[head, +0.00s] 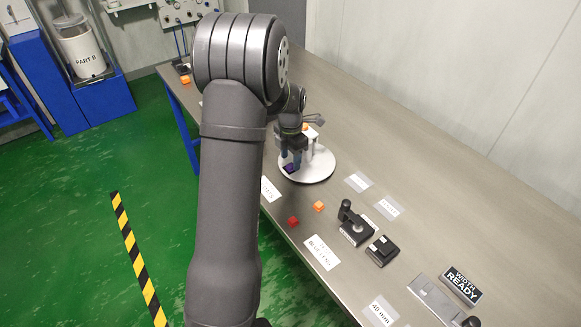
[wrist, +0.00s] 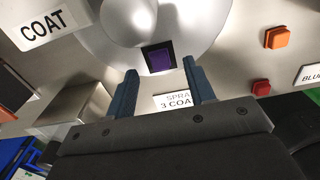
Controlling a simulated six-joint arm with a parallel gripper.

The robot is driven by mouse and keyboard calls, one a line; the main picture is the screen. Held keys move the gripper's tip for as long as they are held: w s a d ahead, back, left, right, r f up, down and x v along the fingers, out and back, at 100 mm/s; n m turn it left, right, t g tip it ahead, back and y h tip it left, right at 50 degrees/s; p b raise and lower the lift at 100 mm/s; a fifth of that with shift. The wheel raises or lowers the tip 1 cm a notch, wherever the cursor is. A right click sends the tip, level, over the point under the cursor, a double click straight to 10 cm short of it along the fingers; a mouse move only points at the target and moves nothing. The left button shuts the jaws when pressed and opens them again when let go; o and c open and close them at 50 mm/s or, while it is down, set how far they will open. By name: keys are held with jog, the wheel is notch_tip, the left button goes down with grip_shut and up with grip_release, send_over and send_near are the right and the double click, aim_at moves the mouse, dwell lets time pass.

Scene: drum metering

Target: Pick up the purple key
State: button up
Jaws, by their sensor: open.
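The purple key (wrist: 160,58) is a small dark purple block with a black edge. In the wrist view it lies near the rim of the round white plate (wrist: 205,55), just beyond and between my fingertips. In the head view the purple key (head: 290,169) shows on the near left part of the white plate (head: 318,172). My gripper (wrist: 164,82) is open, its two blue fingers apart with nothing between them. In the head view my gripper (head: 290,160) is over the plate, close to the key; I cannot tell the exact height gap.
A white post (head: 312,139) stands on the plate. Black devices (head: 355,228) and labels stand to the right. The table's far side is clear.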

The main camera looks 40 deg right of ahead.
notch_tip(320, 180, down, 2)
jog(key=shift+f, duration=0.1)
grip_shut()
dwell(0.4)
